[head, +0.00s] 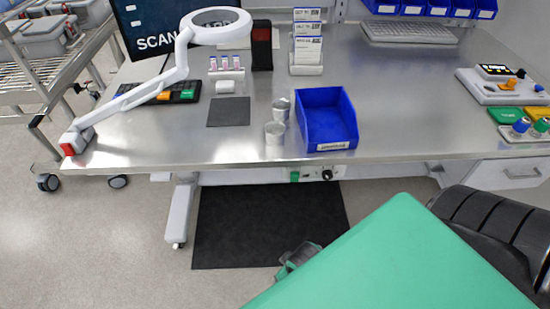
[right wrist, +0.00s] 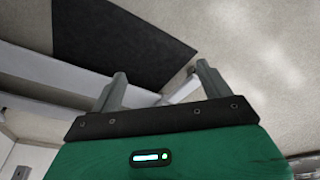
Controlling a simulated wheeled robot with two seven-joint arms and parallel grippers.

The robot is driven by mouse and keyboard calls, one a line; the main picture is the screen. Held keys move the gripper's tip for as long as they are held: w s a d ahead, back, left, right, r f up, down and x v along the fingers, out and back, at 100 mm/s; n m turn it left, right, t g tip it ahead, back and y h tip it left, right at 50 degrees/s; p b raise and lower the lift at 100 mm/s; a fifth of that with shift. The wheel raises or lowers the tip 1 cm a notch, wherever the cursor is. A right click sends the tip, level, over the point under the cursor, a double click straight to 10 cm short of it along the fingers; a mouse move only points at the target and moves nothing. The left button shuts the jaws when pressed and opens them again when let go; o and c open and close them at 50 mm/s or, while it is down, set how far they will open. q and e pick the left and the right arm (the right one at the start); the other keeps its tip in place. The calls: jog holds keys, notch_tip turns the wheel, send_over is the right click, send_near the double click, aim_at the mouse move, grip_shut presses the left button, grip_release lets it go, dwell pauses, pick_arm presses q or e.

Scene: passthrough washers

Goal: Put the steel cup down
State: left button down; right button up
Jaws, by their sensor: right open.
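Two small steel cups stand on the steel bench, close together just left of the blue bin (head: 327,145). The nearer steel cup (head: 275,134) is near the bench's front edge, and the other steel cup (head: 281,109) is right behind it. Both look upright; I cannot tell whether they touch. My right gripper (head: 299,257) is low in front of the bench, partly hidden by my green arm. In the right wrist view my right gripper (right wrist: 163,86) has its two fingers wide apart with nothing between them. My left gripper is not in view.
A dark square pad (head: 229,111) lies left of the cups. A white magnifier lamp (head: 181,70) arches over the bench's left side. A small rack of vials (head: 226,68) and a card holder (head: 306,55) stand behind. Bare bench lies right of the bin.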

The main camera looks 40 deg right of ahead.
notch_tip(320, 180, up, 10)
jog(key=d+f+t, duration=0.1)
jog(key=w+d+r+m+t+h, duration=0.1)
jog(key=w+d+r+t, duration=0.2)
jog(key=w+r+t, duration=0.1)
jog(key=w+d+r+m+t+h, duration=0.1)
jog(key=w+d+r+m+t, duration=0.1)
jog(key=w+d+r+t, duration=0.2)
jog(key=w+d+r+m+t+h, duration=0.1)
jog(key=w+d+r+t, duration=0.3)
jog(key=w+r, duration=0.4)
jog(key=shift+d+r+m+t+h, duration=0.1)
jog(key=shift+r+m+t+h, duration=0.25)
jog(key=shift+r+h, duration=0.2)
jog(key=p, duration=0.2)
send_near(272, 124)
jog(key=w, duration=0.1)
jog(key=w+d+t, duration=0.1)
jog(key=w, duration=0.1)
jog(key=shift+f+y, duration=0.2)
jog(key=shift+y, duration=0.05)
jog(key=shift+w+d+f+p, duration=0.1)
jog(key=shift+w+d+p, duration=0.15)
jog(key=shift+w, duration=0.75)
jog(key=shift+w+d+p, duration=0.1)
jog(key=shift+w+p, duration=0.15)
jog(key=shift+w, duration=0.8)
jog(key=shift+w+d+p, duration=0.2)
jog(key=shift+w+p, duration=0.05)
jog(key=shift+w, duration=0.75)
